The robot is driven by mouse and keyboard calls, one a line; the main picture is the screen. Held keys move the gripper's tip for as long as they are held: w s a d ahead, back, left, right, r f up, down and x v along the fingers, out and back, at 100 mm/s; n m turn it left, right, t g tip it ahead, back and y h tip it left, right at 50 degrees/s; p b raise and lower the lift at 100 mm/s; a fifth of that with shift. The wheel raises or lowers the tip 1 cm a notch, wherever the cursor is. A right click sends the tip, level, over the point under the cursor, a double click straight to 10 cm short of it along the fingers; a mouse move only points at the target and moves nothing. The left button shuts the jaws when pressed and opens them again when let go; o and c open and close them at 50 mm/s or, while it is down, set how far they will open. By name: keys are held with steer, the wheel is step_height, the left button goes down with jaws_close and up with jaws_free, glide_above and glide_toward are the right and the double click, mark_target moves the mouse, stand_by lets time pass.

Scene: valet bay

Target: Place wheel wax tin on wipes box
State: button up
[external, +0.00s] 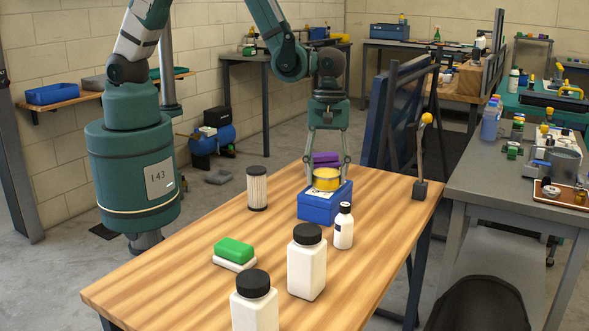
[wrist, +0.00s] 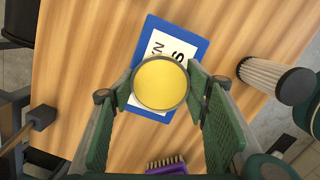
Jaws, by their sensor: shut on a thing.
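The wheel wax tin (external: 326,179) is a round yellow tin with a darker rim. It also shows in the wrist view (wrist: 160,82), between the two green fingers. The wipes box (external: 322,207) is blue with a white label on top, and it shows under the tin in the wrist view (wrist: 190,38). My gripper (external: 327,177) is shut on the tin, with a finger on each side. The tin is over the top of the box; I cannot tell whether it touches. In the wrist view it covers part of the label.
A pleated filter (external: 257,188) stands left of the box. A small white bottle (external: 343,226) stands close in front. A purple brush (external: 325,159) lies behind. Nearer are white jars (external: 307,262) and a green block (external: 234,250). A yellow-topped post (external: 422,160) stands right.

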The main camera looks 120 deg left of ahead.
mark_target(327, 171)
steer(key=shift+f, duration=0.15)
steer(key=o, duration=1)
steer(key=shift+r, duration=0.2)
steer(key=shift+s+a+r+p, duration=0.1)
steer(key=shift+a+r+p, duration=0.1)
steer(key=shift+r, duration=1.8)
steer(key=shift+s+a+r+p, duration=0.1)
steer(key=shift+a+r+p, duration=0.15)
steer(key=shift+r, duration=1.7)
steer(key=shift+s+a+r+p, duration=0.1)
steer(key=shift+a+r+p, duration=0.1)
steer(key=shift+r, duration=1.8)
